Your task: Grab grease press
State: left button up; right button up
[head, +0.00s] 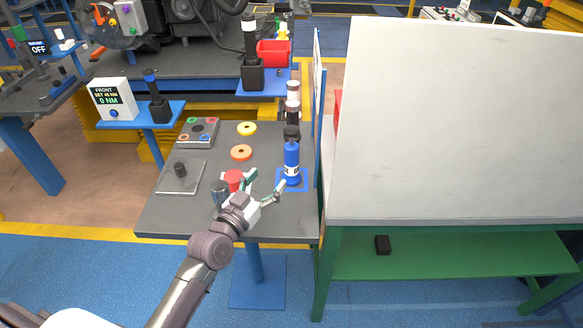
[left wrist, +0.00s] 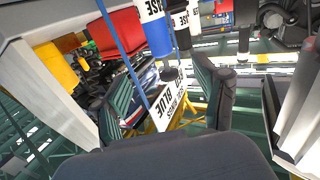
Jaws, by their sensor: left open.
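The grease press appears to be the blue cylinder (head: 292,158) with a black top and a white label. It stands upright on a blue square mat (head: 303,185) at the right side of the grey table. My left gripper (head: 267,181) is open and empty, just left of and in front of the cylinder, apart from it. In the left wrist view, the blue cylinder (left wrist: 156,38) with its white label shows upside down beyond the open left fingers (left wrist: 165,98). My right gripper is not in view.
The grey table (head: 180,218) also holds a red-topped item (head: 233,177) near the gripper, yellow (head: 247,128) and orange (head: 241,152) rings, and dark, white-labelled containers (head: 293,100) behind the cylinder. A large white panel (head: 450,120) stands close on the right.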

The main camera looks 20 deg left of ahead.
aim_at(288, 155)
pick_arm(q)
jog(key=w, duration=0.3)
jog(key=w+d, duration=0.1)
jog(key=w, duration=0.3)
jog(key=shift+w+d+p, duration=0.2)
jog(key=shift+p, duration=0.1)
jog(key=shift+w+d+f, duration=0.1)
jog(key=shift+w+d, duration=0.1)
jog(key=shift+w, duration=0.8)
jog(key=shift+w+d+f, duration=0.1)
jog(key=shift+w+d, duration=0.05)
jog(key=shift+w, duration=0.8)
jog(key=shift+w+d, duration=0.2)
jog(key=shift+w, duration=0.8)
jog(key=shift+s, duration=0.1)
jog(key=shift+c, duration=0.5)
grip_shut()
jog(key=shift+r, duration=0.15)
